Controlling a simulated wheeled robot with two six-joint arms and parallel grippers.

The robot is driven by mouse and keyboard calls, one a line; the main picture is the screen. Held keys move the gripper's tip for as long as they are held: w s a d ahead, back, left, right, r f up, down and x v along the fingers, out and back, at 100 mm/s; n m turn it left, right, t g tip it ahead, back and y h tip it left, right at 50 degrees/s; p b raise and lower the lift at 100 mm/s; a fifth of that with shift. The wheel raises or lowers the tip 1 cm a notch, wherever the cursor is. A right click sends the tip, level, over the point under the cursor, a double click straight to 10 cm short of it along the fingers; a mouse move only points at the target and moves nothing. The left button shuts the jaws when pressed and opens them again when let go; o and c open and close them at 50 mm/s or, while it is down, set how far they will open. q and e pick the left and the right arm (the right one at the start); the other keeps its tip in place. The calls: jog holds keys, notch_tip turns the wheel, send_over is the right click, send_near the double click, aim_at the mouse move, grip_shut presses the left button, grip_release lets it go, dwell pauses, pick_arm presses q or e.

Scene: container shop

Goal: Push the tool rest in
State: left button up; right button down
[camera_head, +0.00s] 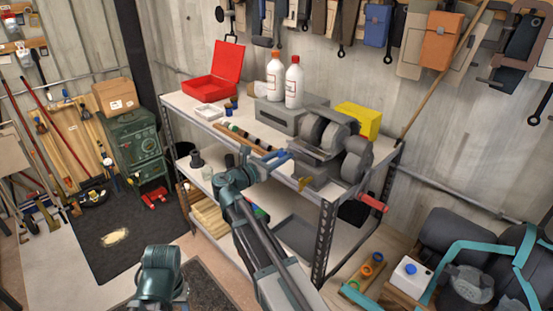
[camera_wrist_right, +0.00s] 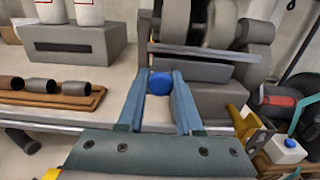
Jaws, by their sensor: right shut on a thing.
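The bench grinder (camera_head: 338,128) stands at the right end of the shelf unit's top. Its grey tool rest (camera_wrist_right: 205,68) is a flat plate in front of the wheel. A round blue knob (camera_wrist_right: 160,82) sits just below the left end of the rest. My right gripper (camera_head: 279,158) reaches in from the front left; in the right wrist view its two blue fingers (camera_wrist_right: 160,92) stand on either side of the knob and are shut on it.
On the metal bench (camera_head: 186,106) are a red toolbox (camera_head: 215,77), two white bottles (camera_head: 293,84) on a grey block, a yellow box (camera_head: 357,119) and several dark sockets (camera_wrist_right: 75,87) on a wooden rack. A yellow lever (camera_wrist_right: 247,125) is close to the gripper's right.

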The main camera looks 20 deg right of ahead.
jog(key=c, duration=0.6)
grip_release()
jog(key=shift+d, duration=0.2)
jog(key=shift+a, duration=0.1)
jog(key=v, duration=1.3)
jog(key=shift+s+a, duration=0.15)
jog(key=shift+a, duration=0.2)
